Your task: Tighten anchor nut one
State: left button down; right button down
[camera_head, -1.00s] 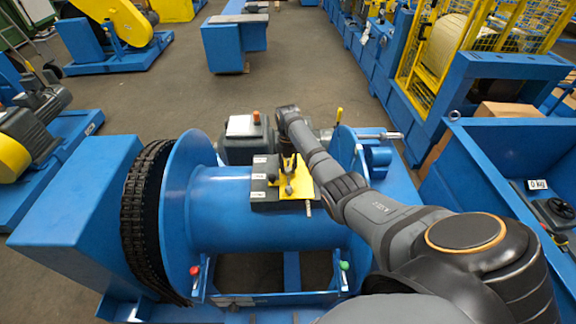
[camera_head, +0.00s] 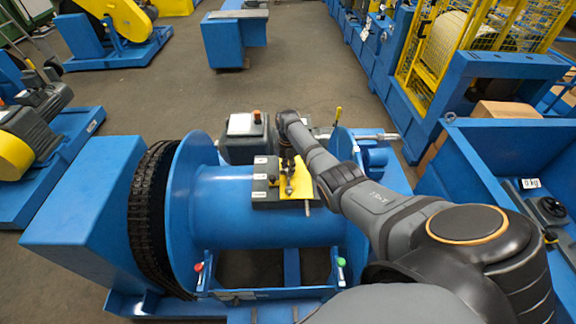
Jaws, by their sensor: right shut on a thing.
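A blue winch drum (camera_head: 240,215) lies across the middle, with a dark plate block (camera_head: 264,182) on top. The block bears small white labels on its left side and a yellow plate (camera_head: 303,187) with small studs or nuts on its right. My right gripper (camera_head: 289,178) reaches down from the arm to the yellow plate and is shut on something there. The thing in it is too small and partly hidden to tell apart; it seems to be at one of the anchor nuts. My left gripper is not in view.
A black chain (camera_head: 150,218) wraps the drum's left flange. A grey motor box (camera_head: 245,127) with an orange knob stands behind the drum. A blue bin (camera_head: 478,170) with parts in it stands at the right. Open floor (camera_head: 200,95) lies behind.

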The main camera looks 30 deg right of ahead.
jog(key=m+p, duration=0.1)
jog(key=m, duration=0.4)
jog(key=shift+w+r+m, duration=0.1)
jog(key=shift+r+m, duration=0.05)
jog(key=shift+m, duration=0.15)
jog(key=m+p, duration=0.1)
jog(key=m, duration=1)
jog(key=shift+w+d, duration=0.1)
jog(key=m, duration=0.5)
jog(key=shift+r+p, duration=0.1)
jog(key=shift+p, duration=0.3)
jog(key=m, duration=0.6)
jog(key=shift+m, duration=0.3)
jog(key=m, duration=0.5)
jog(key=shift+m+p, duration=0.3)
jog(key=m, duration=0.4)
jog(key=shift+m, duration=2.4)
